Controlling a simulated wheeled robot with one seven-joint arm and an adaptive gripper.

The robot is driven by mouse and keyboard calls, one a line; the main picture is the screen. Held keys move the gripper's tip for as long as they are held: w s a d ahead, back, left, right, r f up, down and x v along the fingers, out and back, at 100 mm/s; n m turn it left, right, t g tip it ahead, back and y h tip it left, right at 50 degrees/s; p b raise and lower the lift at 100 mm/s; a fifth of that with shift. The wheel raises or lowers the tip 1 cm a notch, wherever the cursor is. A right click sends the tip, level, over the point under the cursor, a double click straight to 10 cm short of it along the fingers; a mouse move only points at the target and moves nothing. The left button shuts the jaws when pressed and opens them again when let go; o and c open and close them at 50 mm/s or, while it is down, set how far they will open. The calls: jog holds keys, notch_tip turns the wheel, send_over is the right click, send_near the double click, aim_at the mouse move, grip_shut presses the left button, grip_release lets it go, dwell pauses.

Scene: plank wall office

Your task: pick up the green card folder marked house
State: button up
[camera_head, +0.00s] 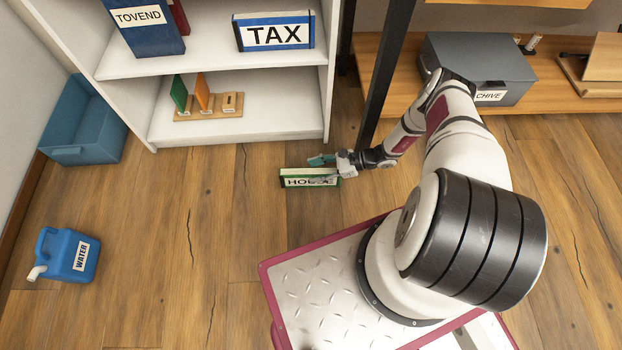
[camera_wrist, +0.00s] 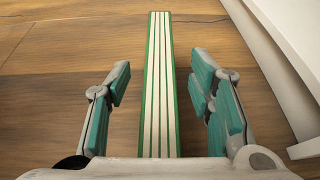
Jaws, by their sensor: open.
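The green card folder marked house (camera_head: 296,181) lies on the wooden floor in front of the white shelf, its label partly hidden behind my gripper. In the wrist view the folder (camera_wrist: 160,80) shows as a long green-edged strip with pale stripes, running away from the camera. My gripper (camera_head: 322,162) is at the right part of the folder. Gaps show between the folder and both fingers.
The white shelf (camera_head: 240,130) holds a blue TAX folder (camera_head: 274,32), a blue TOVEND folder (camera_head: 146,25) and a small wooden rack with coloured cards. A dark post stands near my arm. A blue water can (camera_head: 70,256) and blue bin (camera_head: 85,125) are at left. Left floor is mostly clear.

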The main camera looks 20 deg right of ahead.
grip_shut()
jog(key=shift+r, duration=0.1)
